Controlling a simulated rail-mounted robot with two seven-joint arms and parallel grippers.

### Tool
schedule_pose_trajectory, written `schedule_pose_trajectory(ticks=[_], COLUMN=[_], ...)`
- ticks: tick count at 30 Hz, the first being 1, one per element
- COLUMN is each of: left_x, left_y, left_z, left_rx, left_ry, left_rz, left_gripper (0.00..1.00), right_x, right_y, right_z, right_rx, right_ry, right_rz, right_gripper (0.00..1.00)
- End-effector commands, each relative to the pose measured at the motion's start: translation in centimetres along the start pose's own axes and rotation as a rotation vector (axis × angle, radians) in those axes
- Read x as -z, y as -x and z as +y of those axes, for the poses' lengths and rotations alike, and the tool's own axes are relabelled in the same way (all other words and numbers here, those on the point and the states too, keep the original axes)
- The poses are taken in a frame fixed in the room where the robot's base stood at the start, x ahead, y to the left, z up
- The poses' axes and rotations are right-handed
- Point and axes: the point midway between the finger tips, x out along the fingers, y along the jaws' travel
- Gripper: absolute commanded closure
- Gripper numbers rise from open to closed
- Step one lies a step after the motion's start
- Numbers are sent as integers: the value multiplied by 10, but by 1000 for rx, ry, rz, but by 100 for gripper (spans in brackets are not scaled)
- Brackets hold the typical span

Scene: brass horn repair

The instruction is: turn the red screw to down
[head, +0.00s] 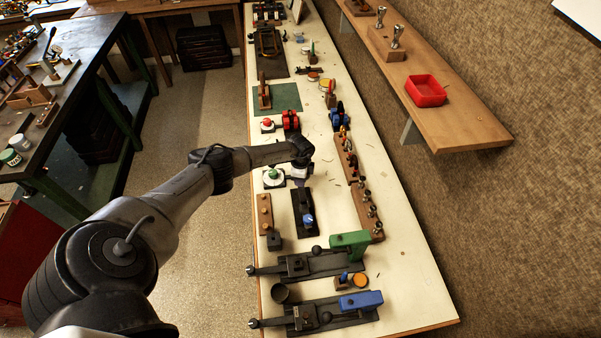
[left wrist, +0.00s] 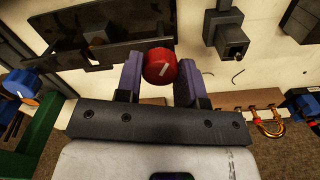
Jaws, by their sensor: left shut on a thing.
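The red screw (left wrist: 160,62) shows in the left wrist view as a round red knob with a short white mark on its face. The mark lies slanted, closer to level than upright in that picture. My left gripper (left wrist: 160,76) has one finger on each side of the knob and is shut on it. In the head view my left gripper (head: 300,180) reaches down over the far end of a black fixture (head: 303,205) on the long bench. The red screw is hidden there by the gripper. My right gripper is in neither view.
A blue knob (head: 308,220) sits on the near part of the black fixture. A green button box (head: 273,177) stands just left of the gripper, and a wooden rack (head: 359,187) of mouthpieces to its right. Two long black tools with green (head: 350,243) and blue (head: 361,300) blocks lie nearer.

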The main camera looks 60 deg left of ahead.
Motion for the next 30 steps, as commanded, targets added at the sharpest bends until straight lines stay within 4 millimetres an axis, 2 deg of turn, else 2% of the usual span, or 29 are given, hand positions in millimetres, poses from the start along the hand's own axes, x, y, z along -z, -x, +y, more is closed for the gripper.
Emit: schedule_pose_trajectory(ticks=[1, 12, 21, 30], left_x=[1, 1, 1, 1], left_y=[6, 4, 3, 2], left_z=[0, 0, 0, 0], left_rx=[-2, -2, -1, -1], left_ry=[45, 343, 484, 535], left_rz=[0, 1, 1, 1], left_gripper=[88, 88, 88, 88], right_x=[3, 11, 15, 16], right_y=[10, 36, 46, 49], right_z=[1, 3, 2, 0], right_rx=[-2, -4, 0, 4], right_ry=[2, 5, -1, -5], right_rz=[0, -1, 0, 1], right_gripper=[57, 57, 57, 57])
